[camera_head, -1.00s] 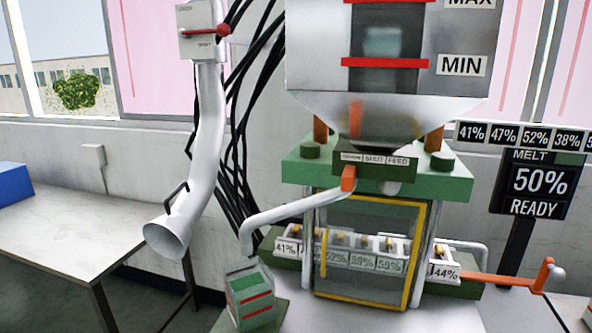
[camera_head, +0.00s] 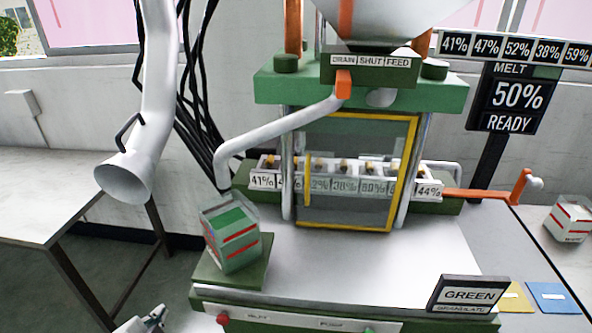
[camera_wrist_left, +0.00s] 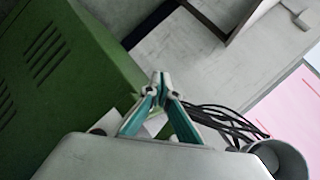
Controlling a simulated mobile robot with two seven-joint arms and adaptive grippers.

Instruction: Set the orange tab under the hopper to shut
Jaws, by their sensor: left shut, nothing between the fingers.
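The orange tab (camera_head: 343,84) hangs below the label strip (camera_head: 371,61) under the hopper (camera_head: 385,18). The strip reads DRAIN, SHUT, FEED, and the tab is below the word DRAIN. A grey pipe (camera_head: 280,128) runs from beside the tab down to a clear box with red lines (camera_head: 232,238). My left gripper (camera_head: 155,318) is just at the bottom left edge of the head view, low and far from the tab. In the left wrist view its fingers (camera_wrist_left: 160,80) meet at the tips, with nothing held. My right gripper is not in view.
A white hose with a flared mouth (camera_head: 128,175) hangs at the left. A yellow-framed guard (camera_head: 408,170) stands below the tab. An orange-handled lever (camera_head: 519,186) sticks out right. A GREEN sign (camera_head: 468,294) stands at the front right of the machine.

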